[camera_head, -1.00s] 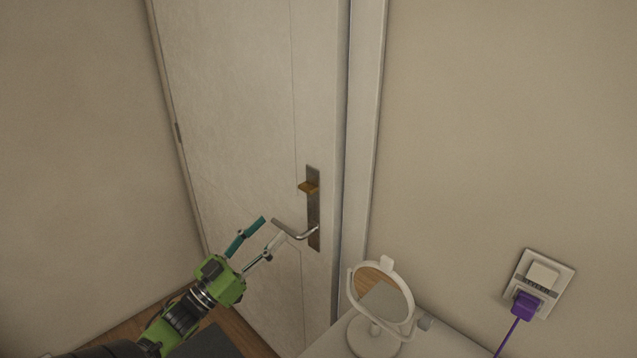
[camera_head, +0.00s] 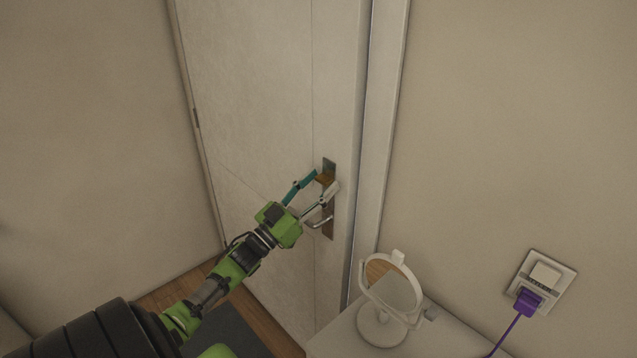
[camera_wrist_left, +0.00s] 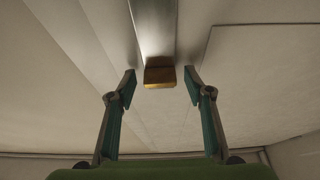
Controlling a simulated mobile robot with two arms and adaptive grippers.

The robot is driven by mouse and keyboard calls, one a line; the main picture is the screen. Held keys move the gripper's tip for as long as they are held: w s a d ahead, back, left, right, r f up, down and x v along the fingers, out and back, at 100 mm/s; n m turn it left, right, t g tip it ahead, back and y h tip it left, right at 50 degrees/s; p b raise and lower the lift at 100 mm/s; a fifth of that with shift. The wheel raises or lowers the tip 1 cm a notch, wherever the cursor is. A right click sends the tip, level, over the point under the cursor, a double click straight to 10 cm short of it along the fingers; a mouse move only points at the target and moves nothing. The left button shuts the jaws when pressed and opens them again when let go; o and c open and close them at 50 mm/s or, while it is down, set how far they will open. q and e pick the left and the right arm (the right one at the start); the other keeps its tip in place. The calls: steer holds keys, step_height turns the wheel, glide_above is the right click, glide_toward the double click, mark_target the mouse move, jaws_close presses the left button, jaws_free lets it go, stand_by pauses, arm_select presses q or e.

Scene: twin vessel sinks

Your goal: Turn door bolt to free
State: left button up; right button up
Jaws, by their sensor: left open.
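The door bolt is a small brass-coloured thumb piece (camera_head: 325,179) on a dark metal plate (camera_head: 328,231) on the white door (camera_head: 260,100). In the left wrist view the bolt (camera_wrist_left: 159,74) sits at the end of the plate, centred between my fingertips. My left gripper (camera_head: 326,180) is open, one finger on each side of the bolt, with gaps to both sides in the wrist view. I cannot tell any contact. The lever handle (camera_head: 318,222) lies just below the gripper, partly hidden by it. My right gripper is not in view.
A round white mirror (camera_head: 394,296) stands on a white counter (camera_head: 335,338) at the lower right. A purple plug (camera_head: 527,301) is in a wall socket (camera_head: 546,272) further right. A plain wall is at the left.

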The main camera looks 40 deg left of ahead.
arm_select(q)
steer(key=c, duration=1.1)
